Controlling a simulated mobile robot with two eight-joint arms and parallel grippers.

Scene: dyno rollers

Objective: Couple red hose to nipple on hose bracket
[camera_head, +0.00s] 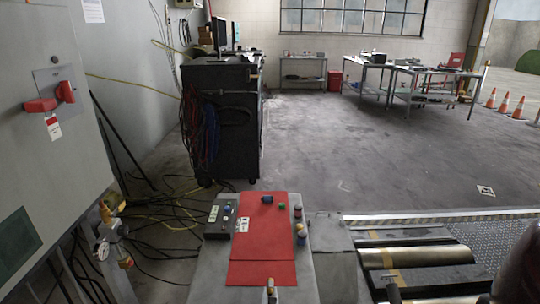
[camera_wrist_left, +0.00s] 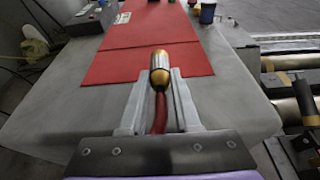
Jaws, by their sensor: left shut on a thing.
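My left gripper (camera_wrist_left: 162,82) is shut on the red hose (camera_wrist_left: 160,115) just behind its brass coupling (camera_wrist_left: 160,72). In the head view the brass coupling (camera_head: 271,284) shows small at the bottom edge, in front of the red mat. A post with brass fittings and a gauge (camera_head: 108,231) stands at the left in the head view and looks like the hose bracket. It is well apart from the coupling, and its nipple is too small to make out. My right gripper is not in view.
A grey cabinet (camera_head: 45,125) with a red switch fills the left. The bench carries a red mat (camera_head: 262,245) and a control box (camera_head: 221,218). Cables lie on the floor near the bracket. Metal rollers (camera_head: 415,256) are at the right.

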